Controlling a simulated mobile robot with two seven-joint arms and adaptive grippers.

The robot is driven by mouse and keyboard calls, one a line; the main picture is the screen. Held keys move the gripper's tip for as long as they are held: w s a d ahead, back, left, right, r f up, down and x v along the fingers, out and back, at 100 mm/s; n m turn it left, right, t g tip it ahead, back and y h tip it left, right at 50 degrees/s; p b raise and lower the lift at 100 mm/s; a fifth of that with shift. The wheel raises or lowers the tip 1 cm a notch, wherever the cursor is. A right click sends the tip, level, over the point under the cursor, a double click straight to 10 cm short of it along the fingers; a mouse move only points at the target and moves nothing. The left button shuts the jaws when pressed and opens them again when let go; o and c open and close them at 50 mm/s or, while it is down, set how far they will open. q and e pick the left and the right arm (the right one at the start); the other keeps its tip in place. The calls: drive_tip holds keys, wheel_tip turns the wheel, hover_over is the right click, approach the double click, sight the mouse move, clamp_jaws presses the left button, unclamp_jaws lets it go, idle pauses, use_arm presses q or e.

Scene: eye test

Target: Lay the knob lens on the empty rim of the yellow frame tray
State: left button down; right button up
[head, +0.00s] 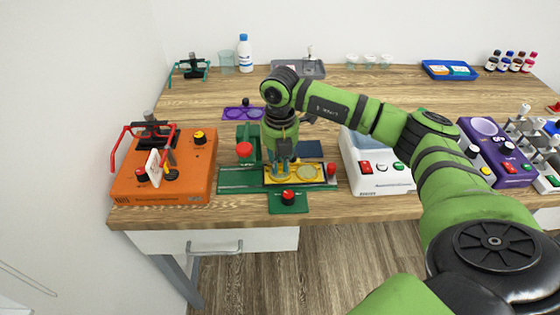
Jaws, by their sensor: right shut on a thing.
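The yellow frame tray (291,179) lies on a green fixture on the wooden table. Its right rim (306,172) shows as a pale yellow round. Its left part is mostly hidden behind my right gripper. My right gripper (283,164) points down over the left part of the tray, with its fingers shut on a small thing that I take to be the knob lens. The lens is almost wholly hidden by the fingers, and I cannot tell whether it touches the tray. My left gripper is not in view.
An orange device (190,181) with red spectacle frames stands at left, a white device (372,178) at right. A green block with a red knob (289,197) sits in front of the tray. Behind are a purple tray (236,114), a bottle (244,54) and a blue tray (430,67).

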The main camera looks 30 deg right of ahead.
drive_tip(key=shift+f, duration=0.3)
drive_tip(key=o, duration=0.9)
drive_tip(key=shift+c, duration=0.2)
drive_tip(key=o, duration=0.3)
drive_tip(key=shift+r+p, duration=2.05)
drive_tip(key=shift+r, duration=1.05)
drive_tip(key=shift+f, duration=0.1)
